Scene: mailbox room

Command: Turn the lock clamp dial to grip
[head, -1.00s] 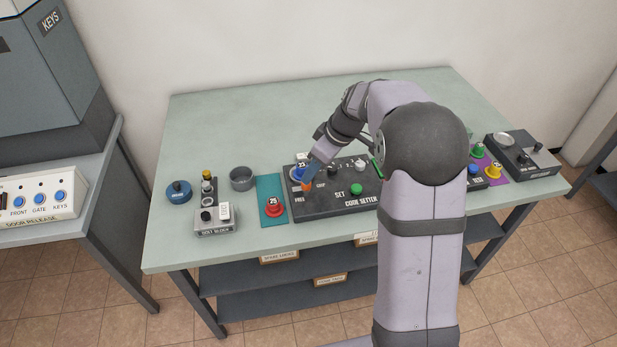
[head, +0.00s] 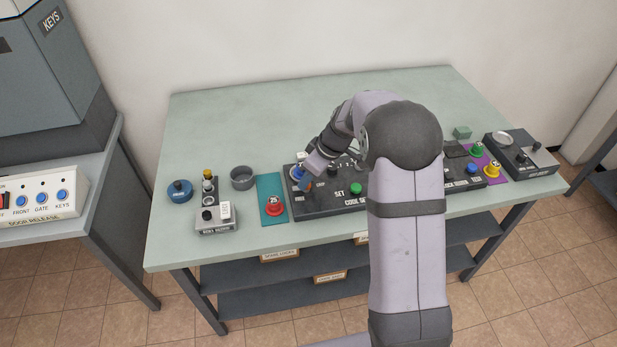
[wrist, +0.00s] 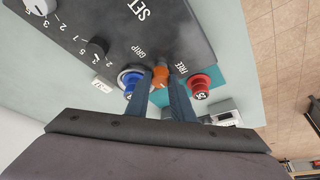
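The orange lock clamp dial (wrist: 160,77) sits on the dark code setter box (head: 325,208), between the printed words GRIP and FREE. My gripper (wrist: 163,75) has one finger on each side of the dial and appears shut on it. In the head view my gripper (head: 307,181) reaches down over the box's left end and largely hides the dial. A blue round lock (wrist: 131,78) is right beside the dial, on the GRIP side. The fingers partly cover the dial, so I cannot tell which way it points.
A red lock (head: 274,208) tagged 25 lies on a teal mat (head: 268,188) left of the box. A bolt block (head: 216,218), a grey cup (head: 242,177) and a blue puck (head: 179,191) are further left. The table's back half is clear.

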